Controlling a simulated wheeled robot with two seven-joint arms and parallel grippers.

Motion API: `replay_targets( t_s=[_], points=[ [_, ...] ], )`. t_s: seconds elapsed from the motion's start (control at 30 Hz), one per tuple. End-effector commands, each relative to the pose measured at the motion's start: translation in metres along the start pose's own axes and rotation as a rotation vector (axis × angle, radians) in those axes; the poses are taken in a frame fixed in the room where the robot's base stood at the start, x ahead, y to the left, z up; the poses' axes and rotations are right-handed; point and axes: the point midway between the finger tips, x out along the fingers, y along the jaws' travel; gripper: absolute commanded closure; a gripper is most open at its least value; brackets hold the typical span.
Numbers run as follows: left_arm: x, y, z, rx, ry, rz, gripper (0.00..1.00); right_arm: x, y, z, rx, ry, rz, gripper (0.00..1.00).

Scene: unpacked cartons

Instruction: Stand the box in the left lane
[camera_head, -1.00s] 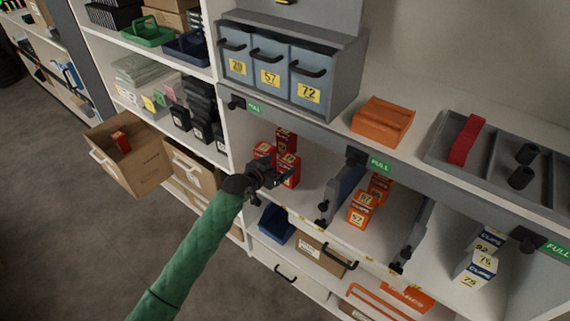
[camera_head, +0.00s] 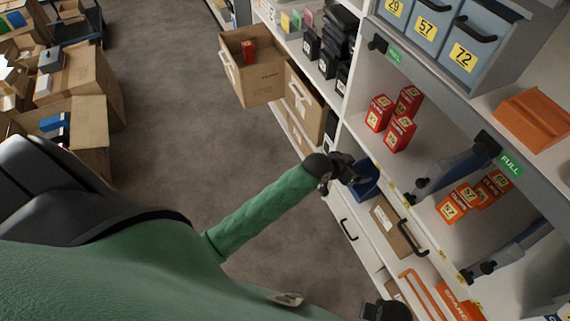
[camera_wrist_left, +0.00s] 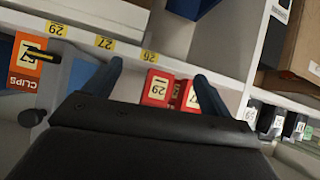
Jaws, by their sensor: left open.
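Three red boxes stand in the left lane: one at the front (camera_head: 400,133), one to its left (camera_head: 378,114) and one behind (camera_head: 409,100). I cannot tell which of them is the task's box. My left gripper (camera_head: 345,170) is open and empty, apart from the boxes, in front of and below the lane's front edge. In the left wrist view its two fingers (camera_wrist_left: 158,80) are spread wide, with red boxes (camera_wrist_left: 156,88) visible beyond them. A dark part at the bottom edge of the head view may be my right wrist; its fingers do not show.
A divider (camera_head: 450,172) separates the left lane from orange boxes (camera_head: 462,199) to the right. An open carton (camera_head: 262,85) holding a red box (camera_head: 249,52) juts out at left. A blue bin (camera_head: 366,182) sits below the lane. Open floor lies left of the shelves.

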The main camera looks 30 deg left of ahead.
Motion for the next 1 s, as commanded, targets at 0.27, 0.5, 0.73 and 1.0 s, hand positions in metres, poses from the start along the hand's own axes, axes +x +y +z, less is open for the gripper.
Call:
replay_targets(
  t_s=[0.27,0.5,0.73,1.0],
  points=[
    [-0.04,0.034,0.165,-0.128,-0.333,-0.073,0.17,0.0,0.0,0.0,0.0,0.001,0.0,0.64],
    [-0.102,0.067,0.29,-0.233,-0.621,-0.144,0.17,0.0,0.0,0.0,0.0,0.001,0.0,0.64],
    [-0.148,0.087,0.353,-0.288,-0.785,-0.19,0.17,0.0,0.0,0.0,0.0,0.001,0.0,0.64],
    [-0.156,0.09,0.362,-0.296,-0.813,-0.198,0.17,0.0,0.0,0.0,0.0,0.001,0.0,0.64]
  ],
)
